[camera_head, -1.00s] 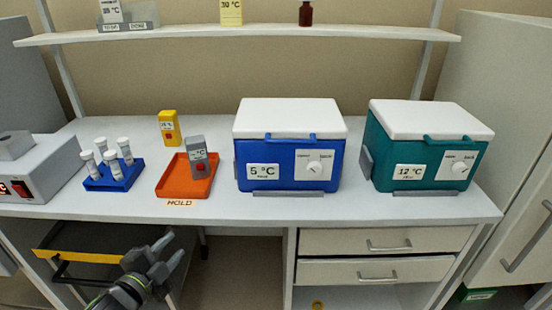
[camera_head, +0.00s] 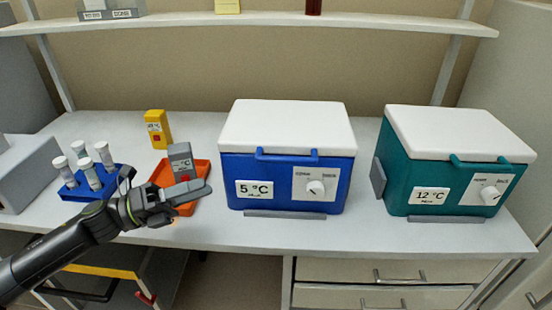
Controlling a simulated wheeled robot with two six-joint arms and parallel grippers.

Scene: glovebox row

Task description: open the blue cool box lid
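The blue cool box (camera_head: 285,183) stands on the bench near the middle, with a "5 °C" label and a dial on its front. Its white lid (camera_head: 287,127) is closed, and a blue handle bar (camera_head: 302,157) runs along the lid's front edge. My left gripper (camera_head: 195,190) is in front of the orange tray, to the left of the blue box and apart from it. Its fingers are apart and nothing shows between them. My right gripper is not in view.
The orange tray (camera_head: 201,201) holds a grey device (camera_head: 181,162). A yellow device (camera_head: 157,129) stands behind it. A blue rack (camera_head: 70,192) with several white-capped vials is at left. A teal cool box (camera_head: 445,190) stands at right.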

